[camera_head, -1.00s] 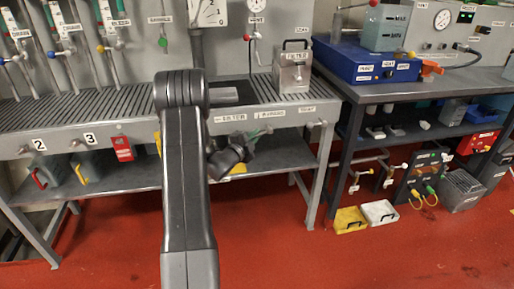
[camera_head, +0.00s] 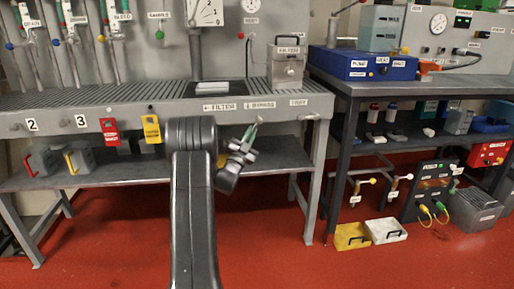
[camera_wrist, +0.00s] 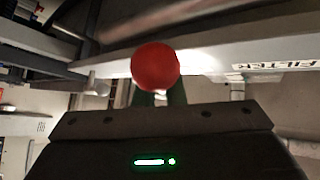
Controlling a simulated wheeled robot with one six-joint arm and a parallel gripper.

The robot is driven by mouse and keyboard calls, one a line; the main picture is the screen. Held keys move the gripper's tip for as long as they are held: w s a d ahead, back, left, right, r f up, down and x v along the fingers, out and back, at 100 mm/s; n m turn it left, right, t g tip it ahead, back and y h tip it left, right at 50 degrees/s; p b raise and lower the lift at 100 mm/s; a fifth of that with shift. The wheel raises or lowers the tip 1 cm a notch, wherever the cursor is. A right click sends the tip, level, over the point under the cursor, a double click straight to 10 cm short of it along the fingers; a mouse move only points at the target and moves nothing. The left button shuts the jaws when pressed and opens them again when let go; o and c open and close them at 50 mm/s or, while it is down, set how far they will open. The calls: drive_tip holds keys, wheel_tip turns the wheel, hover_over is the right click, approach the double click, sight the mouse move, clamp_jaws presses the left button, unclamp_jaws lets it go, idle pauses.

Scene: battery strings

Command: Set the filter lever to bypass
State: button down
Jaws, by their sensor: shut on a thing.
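The filter lever's red ball knob (camera_wrist: 155,67) fills the middle of the wrist view, between the green fingers of my gripper (camera_wrist: 158,98). My gripper is shut on this knob. The knob is not clearly visible there, and the lever's shaft and pivot are mostly hidden. I cannot tell the lever's exact angle.
The grey bench (camera_head: 100,98) has a lower shelf (camera_head: 275,158) under my gripper. A dark workbench (camera_head: 400,88) is to the right. Yellow (camera_head: 352,237) and white (camera_head: 386,231) cases lie on the red floor.

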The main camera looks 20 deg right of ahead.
drive_tip(key=shift+s+d+f+n+t+y+b, duration=0.2)
drive_tip(key=shift+d+n+t+y+b, duration=0.25)
drive_tip(key=shift+n+t+y, duration=1.3)
drive_tip(key=shift+s+d+f+n+t+y+b, duration=0.1)
drive_tip(key=shift+d+f+n+t+y+b, duration=0.35)
drive_tip(key=shift+n+t, duration=1.35)
drive_tip(key=shift+s+d+n+t+y+b, duration=0.15)
drive_tip(key=shift+d+n+t+y, duration=0.85)
drive_tip(key=shift+n, duration=1.85)
drive_tip(key=shift+a+y, duration=0.25)
drive_tip(key=shift+y, duration=0.15)
drive_tip(key=c, duration=1.5)
unclamp_jaws()
drive_tip(key=shift+r, duration=0.1)
drive_tip(key=p+v, duration=0.2)
drive_tip(key=v, duration=1.1)
drive_tip(key=shift+s+f+p, duration=0.25)
drive_tip(key=shift+s+p, duration=0.05)
drive_tip(key=shift+p, duration=0.05)
drive_tip(key=shift+w+a+r, duration=0.1)
